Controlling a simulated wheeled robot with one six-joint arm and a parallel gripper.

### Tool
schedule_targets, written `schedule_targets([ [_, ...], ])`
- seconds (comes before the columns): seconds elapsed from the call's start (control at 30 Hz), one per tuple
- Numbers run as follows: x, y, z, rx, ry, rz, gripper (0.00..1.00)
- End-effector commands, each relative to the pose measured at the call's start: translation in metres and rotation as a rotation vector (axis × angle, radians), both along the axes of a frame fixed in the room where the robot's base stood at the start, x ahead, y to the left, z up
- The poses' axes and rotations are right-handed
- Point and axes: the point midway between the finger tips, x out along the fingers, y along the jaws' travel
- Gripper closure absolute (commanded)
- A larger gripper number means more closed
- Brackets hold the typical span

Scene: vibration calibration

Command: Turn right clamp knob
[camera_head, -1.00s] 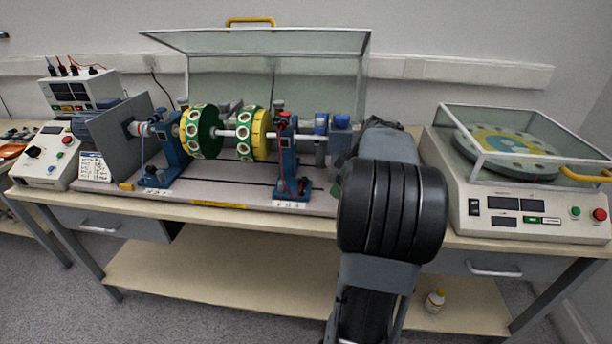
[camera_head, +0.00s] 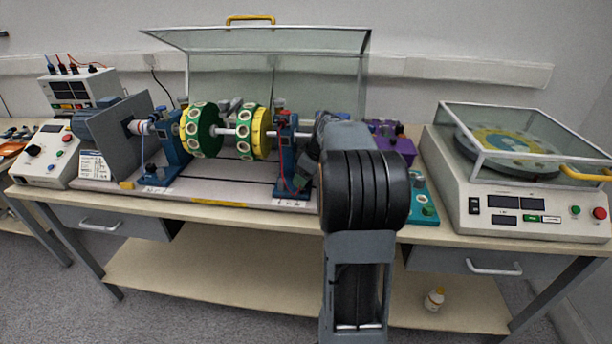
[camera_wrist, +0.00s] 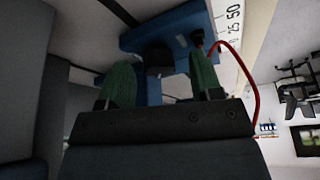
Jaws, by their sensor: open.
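The right blue bearing stand (camera_head: 288,165) of the rotor rig stands right of the green and yellow discs in the head view. In the wrist view the blue stand (camera_wrist: 138,38) lies ahead of my gripper. A dark round knob (camera_wrist: 158,60) on it appears between the fingertips, beyond them. My gripper (camera_wrist: 161,75) has two green fingers spread apart, with nothing held. Contact with the knob cannot be made out.
Two discs (camera_head: 208,132) sit on the shaft left of the stand. A red cable (camera_wrist: 254,88) hangs beside the stand. The raised clear cover (camera_head: 265,42) is above. A purple box (camera_head: 395,148) and teal unit (camera_head: 424,208) sit right of my arm.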

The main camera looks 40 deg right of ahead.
Motion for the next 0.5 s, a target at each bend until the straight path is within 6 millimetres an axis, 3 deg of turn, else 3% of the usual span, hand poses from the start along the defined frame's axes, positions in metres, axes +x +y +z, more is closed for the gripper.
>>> schedule_targets([
  [0.17,-0.0001,-0.0001,-0.0002,0.0,0.0,0.0,0.41],
  [0.5,-0.0003,-0.0003,-0.0001,0.0,0.0,0.0,0.72],
])
